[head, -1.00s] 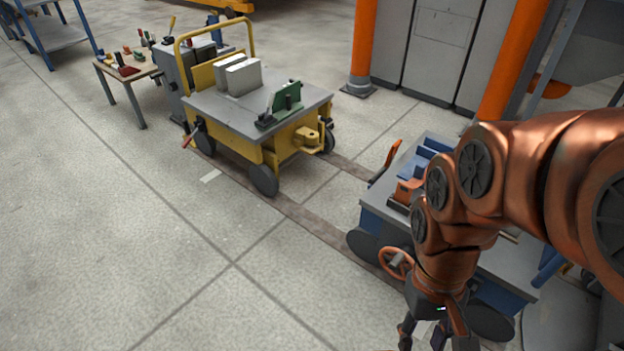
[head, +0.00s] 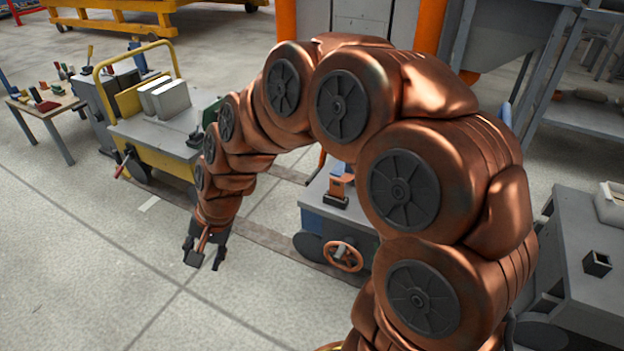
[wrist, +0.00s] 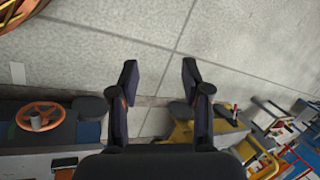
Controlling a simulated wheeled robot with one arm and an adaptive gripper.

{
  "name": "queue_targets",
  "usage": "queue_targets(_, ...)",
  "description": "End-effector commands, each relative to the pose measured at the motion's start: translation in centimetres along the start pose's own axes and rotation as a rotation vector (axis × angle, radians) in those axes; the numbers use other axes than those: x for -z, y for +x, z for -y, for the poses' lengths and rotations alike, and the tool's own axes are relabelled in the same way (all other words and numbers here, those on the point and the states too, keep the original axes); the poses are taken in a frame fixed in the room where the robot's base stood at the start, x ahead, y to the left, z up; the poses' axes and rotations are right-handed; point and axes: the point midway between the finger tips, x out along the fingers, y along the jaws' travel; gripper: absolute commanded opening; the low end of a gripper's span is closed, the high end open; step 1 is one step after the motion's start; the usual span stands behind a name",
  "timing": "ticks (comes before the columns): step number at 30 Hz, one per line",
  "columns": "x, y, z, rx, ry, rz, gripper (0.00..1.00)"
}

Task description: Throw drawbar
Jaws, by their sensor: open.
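My gripper (head: 204,254) hangs open and empty over bare floor, pointing down, in front of the gap between two carts. In the wrist view its two fingers (wrist: 160,80) are spread apart with only floor between them. The yellow cart (head: 160,152) stands behind it to the left, with a red-handled lever (head: 122,165) on its near left side. The blue cart (head: 318,218) stands to the right, with an orange handwheel (head: 343,254) on its near end. I cannot tell which part is the drawbar. My arm hides the facing end of the yellow cart.
A small wooden table (head: 45,106) with tools stands at the far left. A grey bench (head: 590,255) stands at the right, and orange posts stand behind. The floor in front of the carts is clear.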

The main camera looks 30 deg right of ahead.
Motion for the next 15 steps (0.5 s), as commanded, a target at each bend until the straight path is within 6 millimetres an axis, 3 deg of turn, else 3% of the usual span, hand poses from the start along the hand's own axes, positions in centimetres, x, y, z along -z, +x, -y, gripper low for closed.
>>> queue_targets(1,1.4,1.4,1.7,0.041,0.065,-0.012,0.47)
queue_targets(6,6.8,4.7,7.0,0.188,0.321,-0.074,0.47)
queue_targets(12,13.9,8.6,10.9,0.348,0.65,-0.146,0.47)
queue_targets(15,17.6,10.7,11.8,0.423,0.821,-0.185,0.47)
